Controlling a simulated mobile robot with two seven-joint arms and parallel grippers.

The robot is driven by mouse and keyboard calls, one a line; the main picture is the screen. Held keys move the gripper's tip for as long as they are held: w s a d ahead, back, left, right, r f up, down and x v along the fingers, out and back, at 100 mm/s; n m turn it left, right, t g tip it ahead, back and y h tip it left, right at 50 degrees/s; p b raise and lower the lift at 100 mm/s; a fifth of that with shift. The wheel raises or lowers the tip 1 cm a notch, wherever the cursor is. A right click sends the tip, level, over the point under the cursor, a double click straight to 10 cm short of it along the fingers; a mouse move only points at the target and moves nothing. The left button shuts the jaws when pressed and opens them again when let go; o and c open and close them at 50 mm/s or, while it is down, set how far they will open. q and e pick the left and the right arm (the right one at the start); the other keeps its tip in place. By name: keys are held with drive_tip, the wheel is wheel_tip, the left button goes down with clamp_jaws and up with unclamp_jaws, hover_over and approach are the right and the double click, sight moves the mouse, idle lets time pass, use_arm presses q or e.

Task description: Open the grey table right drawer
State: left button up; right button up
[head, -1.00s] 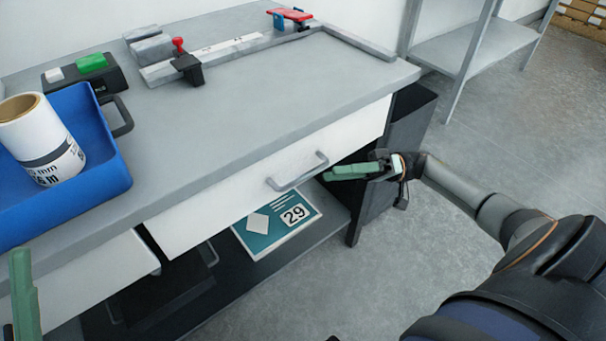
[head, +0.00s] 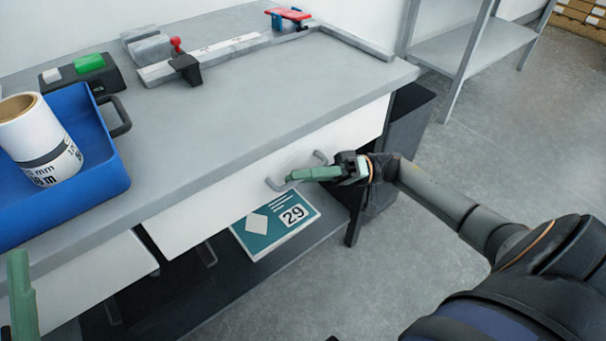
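The grey table (head: 240,115) has a white right drawer (head: 215,205) in its front, which looks shut or nearly so. The drawer's grey bar handle (head: 275,184) is on its right half. My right gripper (head: 300,175) is at the handle, its green fingers pointing left and covering the handle's middle. I cannot tell whether the fingers are around the bar or only in front of it, nor how far apart they are. My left gripper (head: 22,295) shows only as a green finger at the lower left edge.
A blue tray (head: 110,185) with a white roll (head: 38,140) stands on the table's left. A left drawer (head: 95,285) is beside the right one. A lower shelf holds a teal sheet marked 29 (head: 262,228). A dark bin (head: 405,135) stands at the table's right end.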

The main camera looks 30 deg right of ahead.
clamp_jaws()
idle(1.1)
